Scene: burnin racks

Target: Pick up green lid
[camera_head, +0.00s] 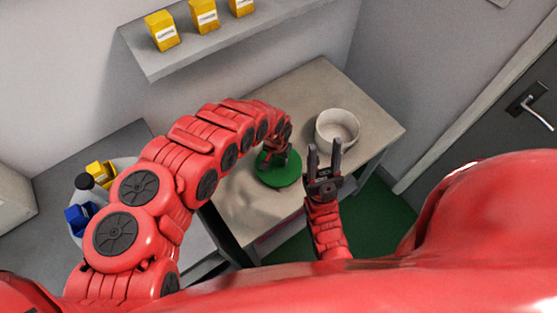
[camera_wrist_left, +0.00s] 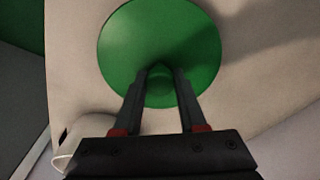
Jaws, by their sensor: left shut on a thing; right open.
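The green lid (camera_head: 279,174) is a round disc over the light table, in the middle of the head view. My left gripper (camera_head: 278,155) reaches down onto it from above, and its tips are partly hidden by the wrist. In the left wrist view the lid (camera_wrist_left: 160,40) fills the upper middle, and my left gripper (camera_wrist_left: 158,75) is shut on its central knob. I cannot tell whether the lid touches the table. My right gripper (camera_head: 323,153) is open and empty, pointing up to the right of the lid.
A white round bowl (camera_head: 338,128) stands on the light table (camera_head: 345,85) right of the lid; it also shows in the wrist view (camera_wrist_left: 75,145). A shelf (camera_head: 215,45) with yellow boxes (camera_head: 204,16) hangs behind. A container with a yellow item (camera_head: 100,173) and blue item (camera_head: 80,217) is at left.

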